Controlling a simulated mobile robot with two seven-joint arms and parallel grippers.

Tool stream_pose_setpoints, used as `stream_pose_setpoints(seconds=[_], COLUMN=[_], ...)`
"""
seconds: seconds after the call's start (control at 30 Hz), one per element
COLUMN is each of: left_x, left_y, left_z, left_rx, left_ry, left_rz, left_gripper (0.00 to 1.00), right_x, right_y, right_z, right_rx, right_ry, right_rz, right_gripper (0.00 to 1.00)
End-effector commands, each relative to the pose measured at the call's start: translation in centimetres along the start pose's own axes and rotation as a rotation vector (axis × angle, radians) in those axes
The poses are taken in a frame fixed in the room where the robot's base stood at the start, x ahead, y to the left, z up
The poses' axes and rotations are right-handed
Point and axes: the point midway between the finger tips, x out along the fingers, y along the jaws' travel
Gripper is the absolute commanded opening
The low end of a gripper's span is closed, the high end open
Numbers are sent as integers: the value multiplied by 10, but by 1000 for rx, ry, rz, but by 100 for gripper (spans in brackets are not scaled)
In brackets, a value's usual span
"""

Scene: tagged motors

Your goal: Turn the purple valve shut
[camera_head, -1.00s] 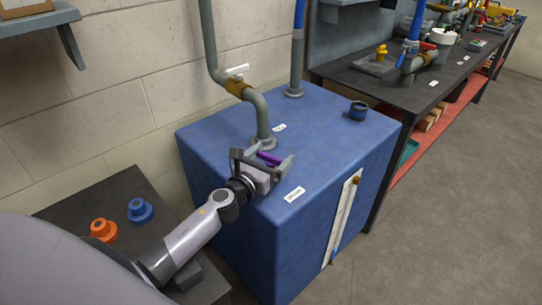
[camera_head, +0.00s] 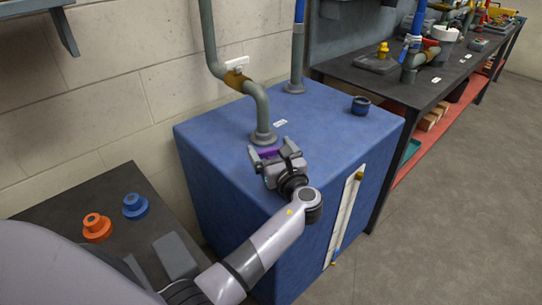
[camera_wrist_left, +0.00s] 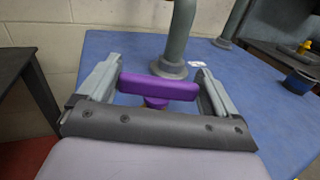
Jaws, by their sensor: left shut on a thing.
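The purple valve (camera_head: 268,154) sits on top of the blue tank (camera_head: 190,135), near its front left part. My left gripper (camera_head: 271,148) reaches over the tank top, with its two fingers on either side of the valve's handle. In the left wrist view the purple bar handle (camera_wrist_left: 158,87) lies crosswise between the fingers, its ends at their inner faces. A small yellowish stem (camera_wrist_left: 156,103) shows under the handle. The gripper is shut on the handle. The rest of the valve is hidden by the gripper. My right gripper is not in view.
A grey pipe (camera_head: 262,110) rises from the tank just behind the valve. A blue cup-like part (camera_head: 361,106) stands at the tank's back right. Orange (camera_head: 97,227) and blue (camera_head: 135,206) flanged parts rest on a dark table at left.

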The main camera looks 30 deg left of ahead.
Motion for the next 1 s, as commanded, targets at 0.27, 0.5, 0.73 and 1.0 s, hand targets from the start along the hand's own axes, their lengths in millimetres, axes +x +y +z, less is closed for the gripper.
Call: stream_pose_setpoints(seconds=[0.27,0.5,0.73,1.0], left_x=[0,0,0,0], left_y=[-2,0,0,1], left_z=[-4,-2,-1,-1], left_rx=[0,0,0,0], left_ry=[0,1,2,2], left_rz=[212,326,371,381], left_gripper=[62,62,62,62], right_x=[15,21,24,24], right_y=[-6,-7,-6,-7], right_z=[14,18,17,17], right_rx=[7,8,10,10], right_ry=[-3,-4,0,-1], right_rz=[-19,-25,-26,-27], right_gripper=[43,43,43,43])
